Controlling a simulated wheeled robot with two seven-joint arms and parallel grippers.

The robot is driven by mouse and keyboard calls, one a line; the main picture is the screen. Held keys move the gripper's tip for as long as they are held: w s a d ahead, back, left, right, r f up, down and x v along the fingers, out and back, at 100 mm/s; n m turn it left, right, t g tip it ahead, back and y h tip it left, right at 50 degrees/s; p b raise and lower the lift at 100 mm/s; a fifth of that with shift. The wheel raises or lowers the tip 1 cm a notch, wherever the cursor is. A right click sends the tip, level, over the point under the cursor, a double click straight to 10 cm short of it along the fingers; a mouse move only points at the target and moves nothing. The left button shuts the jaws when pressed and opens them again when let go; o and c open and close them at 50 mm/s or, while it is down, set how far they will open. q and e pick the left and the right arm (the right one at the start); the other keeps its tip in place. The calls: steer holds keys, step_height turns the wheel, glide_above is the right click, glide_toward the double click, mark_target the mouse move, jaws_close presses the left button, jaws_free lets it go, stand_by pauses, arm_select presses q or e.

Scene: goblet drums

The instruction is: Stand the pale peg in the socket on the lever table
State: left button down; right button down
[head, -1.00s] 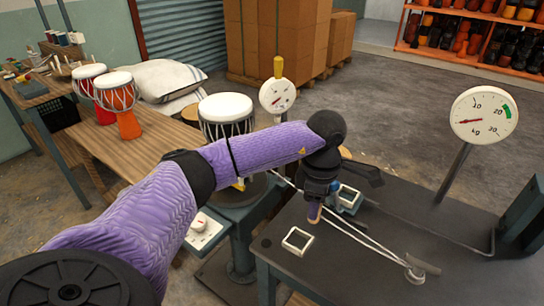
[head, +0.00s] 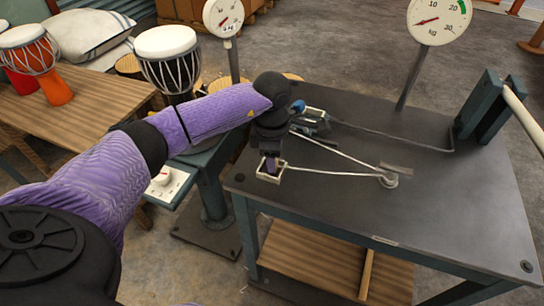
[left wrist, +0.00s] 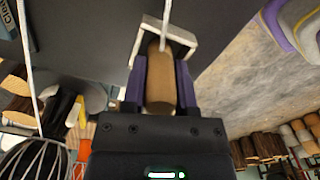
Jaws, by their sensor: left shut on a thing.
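The lever table (head: 440,190) has a dark top. The socket (head: 270,181) is a small pale square frame near the table's left front corner. My left gripper (head: 270,163) points down at it, its purple fingertips within the frame's outline. In the left wrist view my left gripper (left wrist: 161,82) is shut on the tan round peg (left wrist: 160,90). The peg's far end lies within the outline of the socket frame (left wrist: 180,34). How deep it sits, and whether it touches the bottom, I cannot tell. My right gripper is out of view.
A dial gauge (head: 438,22) stands at the table's back. A drum (head: 168,58) stands left of the arm. The table's right front is clear.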

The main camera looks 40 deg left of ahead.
arm_select(q)
steer(key=c, duration=0.8)
jaws_free()
steer(key=shift+f, duration=0.2)
steer(key=shift+c, duration=0.2)
steer(key=o, duration=0.4)
steer(key=shift+o, duration=0.2)
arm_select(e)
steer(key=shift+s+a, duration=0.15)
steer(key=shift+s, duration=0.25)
arm_select(q)
steer(key=shift+r, duration=0.1)
